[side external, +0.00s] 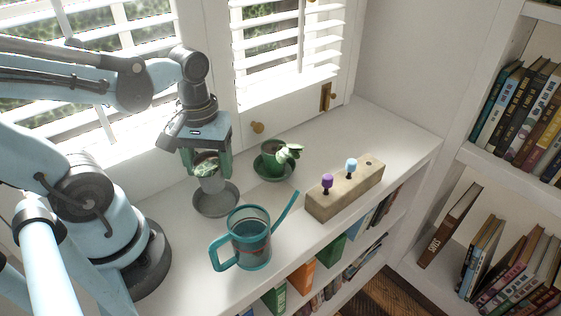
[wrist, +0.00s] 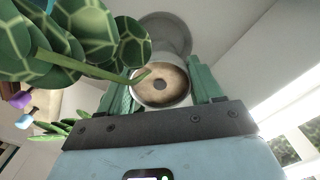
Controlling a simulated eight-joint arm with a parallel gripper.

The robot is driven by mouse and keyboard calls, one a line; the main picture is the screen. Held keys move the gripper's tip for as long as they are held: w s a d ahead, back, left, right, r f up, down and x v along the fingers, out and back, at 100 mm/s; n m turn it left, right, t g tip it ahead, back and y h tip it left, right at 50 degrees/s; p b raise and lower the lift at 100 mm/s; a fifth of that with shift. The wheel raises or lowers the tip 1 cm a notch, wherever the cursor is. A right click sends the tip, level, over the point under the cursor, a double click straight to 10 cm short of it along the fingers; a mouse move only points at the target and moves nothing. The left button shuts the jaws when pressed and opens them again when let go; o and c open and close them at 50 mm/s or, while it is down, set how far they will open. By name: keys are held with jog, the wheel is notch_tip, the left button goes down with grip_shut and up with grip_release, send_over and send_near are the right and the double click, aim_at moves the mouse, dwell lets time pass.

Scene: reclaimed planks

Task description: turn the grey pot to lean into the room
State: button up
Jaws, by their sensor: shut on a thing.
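The grey pot (side external: 213,184) is between the two green fingers of my gripper (side external: 206,168), which is shut on it. It looks upright over the grey saucer (side external: 216,206); I cannot tell whether it touches the saucer. In the wrist view the pot (wrist: 160,104) shows its round rim and pale soil between the fingers of my gripper (wrist: 161,88). The plant's stem and large patterned leaves (wrist: 80,35) reach to the left there. In the side view the leaves (side external: 206,166) are partly hidden by my gripper.
A green pot (side external: 272,160) with a plant stands on its saucer at the right. A teal watering can (side external: 250,243) stands in front. A wooden block (side external: 345,190) with purple and blue knobs is farther right. Shuttered windows (side external: 285,50) are behind. The shelf's front edge drops off to books.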

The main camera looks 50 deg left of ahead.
aim_at(212, 180)
notch_tip(212, 180, up, 8)
dwell(0.9)
jog(key=shift+f, duration=0.15)
notch_tip(212, 180, down, 8)
jog(key=n, duration=0.4)
jog(key=shift+w, duration=0.15)
jog(key=shift+f+n, duration=0.3)
jog(key=shift+f, duration=1.75)
